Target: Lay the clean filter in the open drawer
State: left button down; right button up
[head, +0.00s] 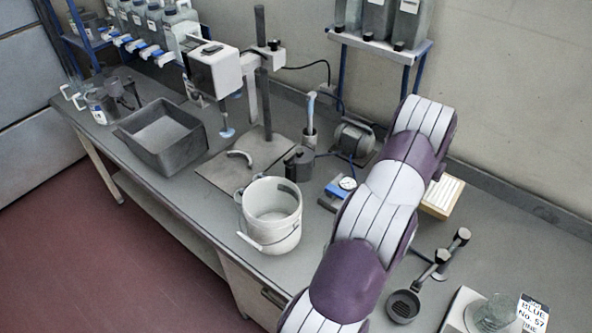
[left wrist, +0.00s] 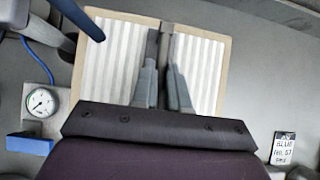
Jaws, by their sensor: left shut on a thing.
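The filter (head: 444,197) has white pleats in a pale wooden frame and shows in part beyond my left arm in the head view. In the left wrist view the filter (left wrist: 110,60) fills the upper middle, with pleats on both sides of my fingers. My left gripper (left wrist: 164,38) is shut on the filter near its middle; the exact grip point is hard to see. In the head view my arm hides this gripper. A drawer front with a dark handle (head: 272,297) shows below the bench edge; whether it stands open is not clear. My right gripper is not in view.
A white bucket (head: 272,215) stands at the bench front, with a dark grey tub (head: 163,138) farther left. A gauge (head: 347,183), a motor (head: 354,139) and a stand (head: 264,85) are behind.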

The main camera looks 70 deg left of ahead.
pick_arm(q)
jog(key=shift+s+d+r, duration=0.1)
jog(key=shift+s+r, duration=0.05)
jog(key=shift+s, duration=0.2)
notch_tip(320, 180, down, 10)
jog(key=b, duration=0.6)
jog(key=shift+w+b, duration=0.15)
jog(key=shift+b, duration=0.15)
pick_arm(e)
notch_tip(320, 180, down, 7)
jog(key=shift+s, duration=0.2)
pick_arm(q)
jog(key=c, duration=1.1)
grip_release()
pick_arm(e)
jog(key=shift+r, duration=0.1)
